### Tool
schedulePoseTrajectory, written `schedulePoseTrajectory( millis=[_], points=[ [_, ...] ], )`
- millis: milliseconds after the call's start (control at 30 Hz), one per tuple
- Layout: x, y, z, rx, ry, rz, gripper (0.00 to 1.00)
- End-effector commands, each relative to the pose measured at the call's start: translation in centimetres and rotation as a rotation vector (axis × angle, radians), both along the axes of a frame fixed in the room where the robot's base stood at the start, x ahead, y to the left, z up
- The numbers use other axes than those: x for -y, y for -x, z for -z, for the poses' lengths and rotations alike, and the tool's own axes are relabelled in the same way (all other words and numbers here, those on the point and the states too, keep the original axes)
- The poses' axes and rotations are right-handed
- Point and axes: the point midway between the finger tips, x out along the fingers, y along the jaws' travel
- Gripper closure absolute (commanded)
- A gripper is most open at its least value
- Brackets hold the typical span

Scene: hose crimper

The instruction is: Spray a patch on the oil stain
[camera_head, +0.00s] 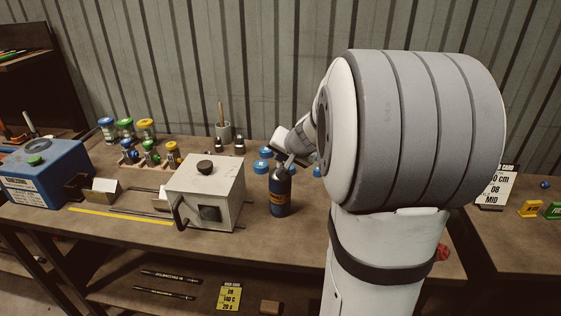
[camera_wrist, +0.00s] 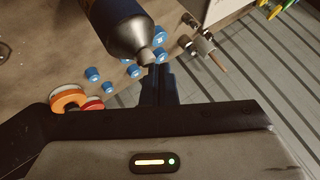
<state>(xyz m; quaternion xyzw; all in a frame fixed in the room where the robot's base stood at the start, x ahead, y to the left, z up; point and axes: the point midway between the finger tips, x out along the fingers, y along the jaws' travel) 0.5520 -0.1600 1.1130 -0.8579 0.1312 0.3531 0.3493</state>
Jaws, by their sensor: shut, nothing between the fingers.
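In the head view my wrist is just behind and right of the can, and my large arm link hides much of the bench. I cannot make out the oil stain in either view.
A white box machine (camera_head: 205,190) with a handle stands left of the can. A blue box (camera_head: 47,175) is at the far left. Blue caps (camera_head: 263,167) lie behind the can. Orange and red rings (camera_wrist: 70,98) show in the wrist view. Several colour-topped jars (camera_head: 126,128) stand at the back.

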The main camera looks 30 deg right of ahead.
Motion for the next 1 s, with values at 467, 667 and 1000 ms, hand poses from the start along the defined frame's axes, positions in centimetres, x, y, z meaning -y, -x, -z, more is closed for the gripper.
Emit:
schedulePoseTrajectory(
  millis=[467,667,1000],
  points=[
    [0.0,0.0,-2.7,0.001,0.001,-0.001,1.0],
    [0.0,0.0,-4.6,0.001,0.002,0.0,1.0],
    [0.0,0.0,-6.1,0.001,0.0,0.001,1.0]
  ],
)
